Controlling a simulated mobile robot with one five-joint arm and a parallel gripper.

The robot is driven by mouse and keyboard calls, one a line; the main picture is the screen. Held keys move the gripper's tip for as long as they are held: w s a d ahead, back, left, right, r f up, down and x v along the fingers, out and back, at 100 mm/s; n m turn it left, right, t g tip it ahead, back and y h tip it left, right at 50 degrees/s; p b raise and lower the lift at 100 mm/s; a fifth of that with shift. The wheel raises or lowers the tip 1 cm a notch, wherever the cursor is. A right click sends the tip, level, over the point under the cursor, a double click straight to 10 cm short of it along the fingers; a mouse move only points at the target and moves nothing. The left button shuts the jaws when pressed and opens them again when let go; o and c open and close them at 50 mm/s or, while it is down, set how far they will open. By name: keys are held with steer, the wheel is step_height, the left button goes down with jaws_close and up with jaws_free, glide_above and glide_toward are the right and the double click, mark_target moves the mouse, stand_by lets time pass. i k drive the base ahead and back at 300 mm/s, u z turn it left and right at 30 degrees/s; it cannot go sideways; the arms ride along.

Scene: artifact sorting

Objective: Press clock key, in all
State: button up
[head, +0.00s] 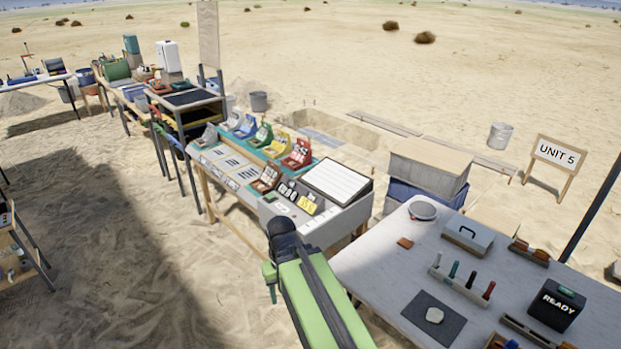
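A grey console (334,218) stands at the near right end of a long workbench. It has a sloped dark panel (291,195) with white and yellow keys or labels, and a large white ruled board (338,181) beside it. Its markings are too small to read, so I cannot tell which key is the clock key. My green arm reaches up from the bottom, and its dark end (283,228) overlaps the console's near left corner in the picture. My gripper's fingers cannot be made out, and I cannot tell whether it touches anything.
Several coloured open cases, including a red one (299,154), line the workbench left of the console. A grey table (385,270) at right holds a bowl (422,210), a toolbox (468,236) and a black READY box (556,304). Open sand (110,240) lies at left.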

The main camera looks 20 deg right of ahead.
mark_target(561, 289)
steer(key=z, duration=1.8)
